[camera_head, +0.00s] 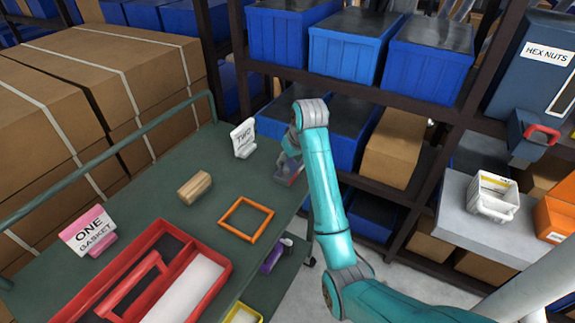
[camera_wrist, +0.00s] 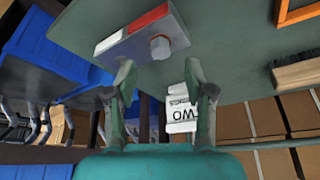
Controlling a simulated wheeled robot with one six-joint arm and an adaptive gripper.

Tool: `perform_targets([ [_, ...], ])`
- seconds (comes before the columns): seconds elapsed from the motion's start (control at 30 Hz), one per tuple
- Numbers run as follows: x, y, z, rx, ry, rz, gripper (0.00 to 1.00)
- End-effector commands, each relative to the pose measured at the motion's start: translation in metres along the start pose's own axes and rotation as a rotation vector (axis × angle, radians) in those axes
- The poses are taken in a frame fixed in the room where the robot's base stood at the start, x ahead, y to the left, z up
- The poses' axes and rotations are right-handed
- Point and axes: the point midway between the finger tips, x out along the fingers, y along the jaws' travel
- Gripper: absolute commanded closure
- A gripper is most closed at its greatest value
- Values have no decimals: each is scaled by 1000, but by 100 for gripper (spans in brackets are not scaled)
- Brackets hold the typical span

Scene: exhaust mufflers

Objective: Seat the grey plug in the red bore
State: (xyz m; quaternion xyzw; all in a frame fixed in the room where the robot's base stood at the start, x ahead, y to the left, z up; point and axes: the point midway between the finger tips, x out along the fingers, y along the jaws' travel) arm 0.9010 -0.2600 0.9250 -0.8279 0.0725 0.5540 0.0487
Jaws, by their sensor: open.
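A grey hexagonal plug (camera_wrist: 160,47) shows in the wrist view on the face of a grey block (camera_wrist: 142,47). The block's side has a red section (camera_wrist: 147,18) and a white section (camera_wrist: 110,42). In the head view the block (camera_head: 290,172) lies near the green table's right edge, partly hidden by my gripper (camera_head: 290,150).
A TWO sign (camera_head: 243,138) stands close behind the block. An orange frame (camera_head: 246,219), a wooden brush-like piece (camera_head: 195,187), a red tray (camera_head: 222,262) and a ONE GASKET sign (camera_head: 90,232) are on the green table (camera_head: 150,208). Shelves with blue bins (camera_head: 345,48) stand behind.

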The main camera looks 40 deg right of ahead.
Motion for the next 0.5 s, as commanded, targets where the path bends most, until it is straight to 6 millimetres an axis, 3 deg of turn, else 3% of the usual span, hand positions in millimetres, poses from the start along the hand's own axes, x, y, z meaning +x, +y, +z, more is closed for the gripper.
perform_targets([
  [0.2,-22,0,0,0,1,0,46],
  [0.5,-24,0,0,0,0,0,46],
])
